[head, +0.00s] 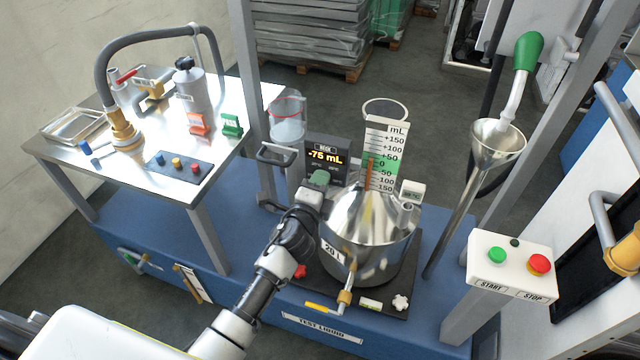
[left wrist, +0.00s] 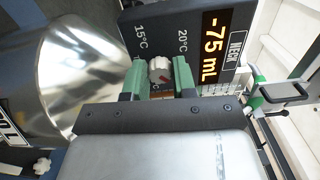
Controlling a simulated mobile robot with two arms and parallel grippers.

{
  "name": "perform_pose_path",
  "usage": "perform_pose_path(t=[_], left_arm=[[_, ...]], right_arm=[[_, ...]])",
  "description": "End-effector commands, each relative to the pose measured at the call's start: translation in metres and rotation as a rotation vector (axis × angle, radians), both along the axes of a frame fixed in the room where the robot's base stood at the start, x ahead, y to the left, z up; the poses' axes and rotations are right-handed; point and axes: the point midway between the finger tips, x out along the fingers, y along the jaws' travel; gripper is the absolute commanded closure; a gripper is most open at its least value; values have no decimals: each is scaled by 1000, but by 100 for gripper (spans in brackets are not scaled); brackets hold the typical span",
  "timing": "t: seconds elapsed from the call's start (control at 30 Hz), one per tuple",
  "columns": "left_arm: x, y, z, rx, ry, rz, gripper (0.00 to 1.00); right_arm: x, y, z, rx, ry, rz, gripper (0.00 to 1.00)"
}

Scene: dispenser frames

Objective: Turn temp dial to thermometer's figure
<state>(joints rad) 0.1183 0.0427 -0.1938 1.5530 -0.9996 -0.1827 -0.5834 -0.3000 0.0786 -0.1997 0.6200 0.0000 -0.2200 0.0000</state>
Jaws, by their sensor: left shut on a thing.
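The temp dial (left wrist: 160,70) is a small light knob with a red mark, on the dark face of the display box (head: 328,150). Labels 15°C and 20°C show around it; a lower label is partly hidden. My left gripper (left wrist: 159,80) has its green fingers on either side of the dial, shut on it. In the head view the left gripper (head: 318,182) covers the dial. The box's display (left wrist: 210,48) reads -75 mL. A small white readout (head: 411,193) with a °C figure, too small to read surely, sits by the steel vessel.
The steel vessel (head: 365,235) marked 20 L stands close right of my left arm. An mL scale (head: 385,155) rises behind it. A funnel (head: 497,145) and a START/STOP box (head: 511,263) are at right. A steel table (head: 100,165) with fittings is at left.

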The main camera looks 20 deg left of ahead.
Motion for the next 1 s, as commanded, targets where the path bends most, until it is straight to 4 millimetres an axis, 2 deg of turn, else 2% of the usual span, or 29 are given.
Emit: perform_pose_path(t=[0.43, 1.0], left_arm=[[0, 0, 0, 428, -12, -2, 97], [0, -1, 0, 927, -29, -3, 97]], right_arm=[[0, -1, 2, -1, 0, 0, 16], [0, -1, 15, -2, 1, 1, 16]])
